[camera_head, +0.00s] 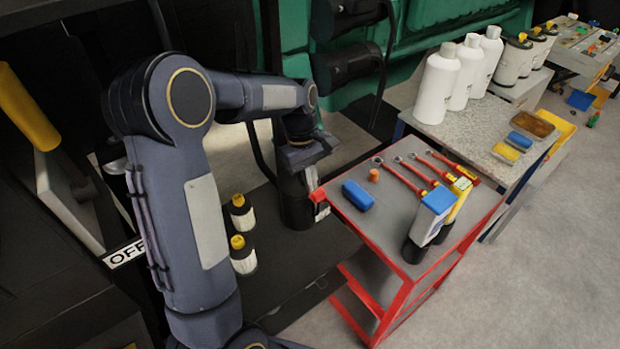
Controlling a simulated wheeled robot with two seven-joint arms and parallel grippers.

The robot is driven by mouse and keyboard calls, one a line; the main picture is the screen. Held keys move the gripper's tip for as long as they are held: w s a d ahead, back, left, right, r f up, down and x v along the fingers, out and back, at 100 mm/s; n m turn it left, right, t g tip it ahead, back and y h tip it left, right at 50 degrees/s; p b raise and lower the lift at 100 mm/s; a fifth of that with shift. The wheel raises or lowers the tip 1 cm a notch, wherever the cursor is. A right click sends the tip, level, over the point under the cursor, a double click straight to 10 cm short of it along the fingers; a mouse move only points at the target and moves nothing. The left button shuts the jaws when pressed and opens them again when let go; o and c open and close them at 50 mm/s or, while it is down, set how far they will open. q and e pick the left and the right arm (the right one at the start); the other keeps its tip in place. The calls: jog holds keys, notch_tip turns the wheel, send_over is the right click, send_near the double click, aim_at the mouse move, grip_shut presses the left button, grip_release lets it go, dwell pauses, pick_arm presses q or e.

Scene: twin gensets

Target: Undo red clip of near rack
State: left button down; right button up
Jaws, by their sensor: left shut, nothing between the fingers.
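My left arm reaches from the bottom left, bends at the elbow and comes down beside the left edge of the red trolley. My left gripper (318,205) is small and partly hidden by its own dark wrist; it is shut and empty. It is close to the trolley's left corner, and I cannot tell whether it touches anything. I cannot make out a red clip or say which structure is the near rack. My right gripper is not in view.
The red trolley (392,218) carries a blue block (357,195), several red-handled wrenches (405,178) and upright containers. Two yellow-capped bottles (243,254) stand left of my wrist. An OFF label (124,254) and yellow handle (25,108) are at left. White bottles (437,85) stand behind.

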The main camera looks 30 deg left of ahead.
pick_arm(q)
jog(key=shift+s+d+y, duration=0.15)
jog(key=shift+d+y, duration=0.2)
jog(key=shift+y, duration=0.05)
jog(key=shift+d, duration=0.1)
jog(key=shift+s+d+t+y+b, duration=0.25)
jog(key=shift+d+y+b, duration=0.1)
jog(key=shift+d+y, duration=0.1)
jog(key=shift+s+d+t+y+b, duration=0.1)
jog(key=shift+d+t+y+b, duration=0.15)
jog(key=shift+d+y+b, duration=0.15)
jog(key=d+y+b, duration=0.1)
jog(key=b, duration=0.1)
jog(key=s+d+f+t+y+b, duration=0.1)
jog(key=d+y+b, duration=0.1)
jog(key=s+d+t+y+b, duration=0.1)
jog(key=d+y+b, duration=0.1)
jog(key=b, duration=0.1)
jog(key=shift+f+y, duration=0.25)
jog(key=shift+f, duration=0.15)
jog(key=shift+w+a+f+b, duration=0.15)
jog(key=shift+w+a+b, duration=0.15)
jog(key=shift+a, duration=0.4)
